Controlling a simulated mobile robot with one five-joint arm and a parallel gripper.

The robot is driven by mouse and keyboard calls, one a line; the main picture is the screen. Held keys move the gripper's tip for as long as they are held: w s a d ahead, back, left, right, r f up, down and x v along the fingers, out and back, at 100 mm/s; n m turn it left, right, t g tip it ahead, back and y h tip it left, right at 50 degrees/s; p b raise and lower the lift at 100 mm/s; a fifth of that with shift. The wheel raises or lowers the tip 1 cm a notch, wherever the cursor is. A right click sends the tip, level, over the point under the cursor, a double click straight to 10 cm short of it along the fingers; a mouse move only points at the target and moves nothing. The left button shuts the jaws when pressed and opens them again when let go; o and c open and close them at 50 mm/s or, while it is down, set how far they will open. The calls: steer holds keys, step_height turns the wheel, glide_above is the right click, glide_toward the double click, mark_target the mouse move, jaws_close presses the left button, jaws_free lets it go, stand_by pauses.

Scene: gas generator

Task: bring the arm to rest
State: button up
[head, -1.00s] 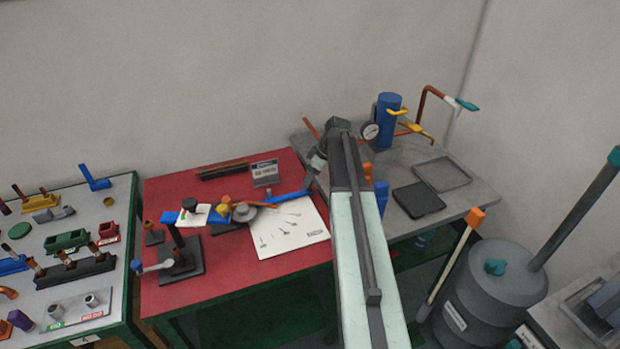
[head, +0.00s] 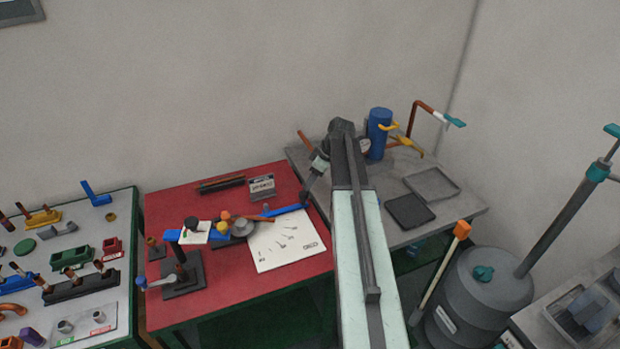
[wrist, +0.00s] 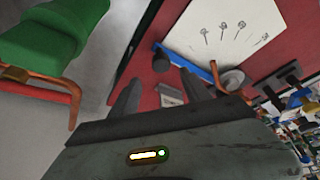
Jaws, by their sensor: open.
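My gripper (head: 306,194) hangs from my arm at the right edge of the red table in the head view, close to the right end of a blue bar (head: 284,211). In the wrist view my gripper (wrist: 158,80) shows two dark fingers spread apart with nothing between them. The blue bar (wrist: 196,69) lies beyond the fingers there. My arm stretches forward from the bottom of the head view, bends at the top, and its last part points down. Whether the fingertips touch anything is hard to tell.
The red table (head: 220,295) carries a white sheet (head: 285,250), a dark stand (head: 183,275) and a small sign (head: 262,187). The grey bench (head: 455,213) at right holds a blue cylinder (head: 378,135) and trays. A grey tank (head: 480,300) stands front right.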

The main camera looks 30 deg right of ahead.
steer(key=shift+f, duration=0.1)
steer(key=s+a+m+g+h, duration=0.1)
steer(key=s+a, duration=0.3)
steer(key=a, duration=0.6)
steer(key=s+a+f+m+g, duration=0.1)
steer(key=s+a+m, duration=0.2)
steer(key=a, duration=0.8)
steer(key=s+a+m+g+h, duration=0.1)
steer(key=s+a+m, duration=0.2)
steer(key=s+a, duration=0.4)
steer(key=a, duration=0.3)
steer(key=shift+a+f+g+h, duration=0.3)
steer(key=shift+a+f, duration=0.1)
